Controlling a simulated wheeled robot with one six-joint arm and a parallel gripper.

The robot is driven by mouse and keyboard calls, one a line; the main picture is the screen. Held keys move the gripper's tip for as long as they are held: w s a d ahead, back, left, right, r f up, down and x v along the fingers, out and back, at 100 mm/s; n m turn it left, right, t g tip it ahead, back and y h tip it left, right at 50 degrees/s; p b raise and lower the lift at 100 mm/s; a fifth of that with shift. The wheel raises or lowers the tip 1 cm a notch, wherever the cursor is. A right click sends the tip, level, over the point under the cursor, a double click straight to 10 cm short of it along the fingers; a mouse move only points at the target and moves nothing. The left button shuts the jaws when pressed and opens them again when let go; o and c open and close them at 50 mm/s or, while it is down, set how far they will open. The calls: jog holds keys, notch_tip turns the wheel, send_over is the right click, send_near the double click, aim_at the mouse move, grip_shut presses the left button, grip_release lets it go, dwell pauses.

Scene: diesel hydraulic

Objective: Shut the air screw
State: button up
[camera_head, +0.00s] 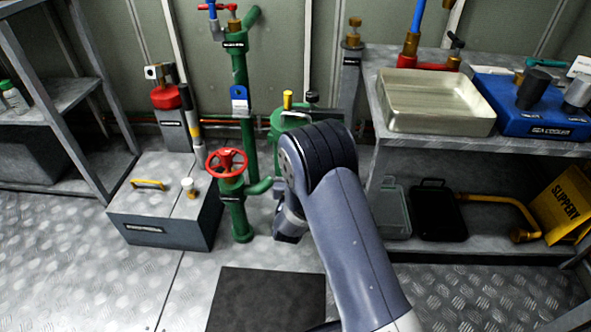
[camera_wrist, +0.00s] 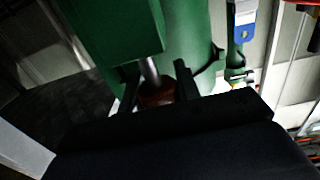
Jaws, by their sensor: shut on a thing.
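In the wrist view the air screw (camera_wrist: 156,97) shows as a small reddish-brown head on a short grey metal stem. It comes out of a green metal housing (camera_wrist: 118,30). My gripper (camera_wrist: 159,88) has a dark finger on each side of the head and is shut on it. The lower part of the head is hidden behind the dark gripper body. In the head view my arm covers the screw and the fingers; only part of the green housing (camera_head: 283,120) shows beside the arm.
A red handwheel (camera_head: 227,163) on a green valve stands left of my arm. A green pipe with a blue tag (camera_head: 240,99) rises behind it. A grey toolbox (camera_head: 160,207) is at left. A shelf bench with a metal tray (camera_head: 436,98) is at right.

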jog(key=shift+d+m+g+h, duration=0.2)
jog(key=shift+m+g+h, duration=0.2)
jog(key=shift+m+h, duration=1.4)
jog(key=shift+n+h, duration=0.3)
jog(key=shift+h, duration=0.2)
jog(key=o, duration=1)
jog(key=shift+c, duration=0.2)
jog(key=p+v, duration=0.3)
jog(key=v, duration=0.8)
jog(key=shift+p, duration=0.3)
jog(key=shift+w+d, duration=0.1)
jog(key=shift+w, duration=0.05)
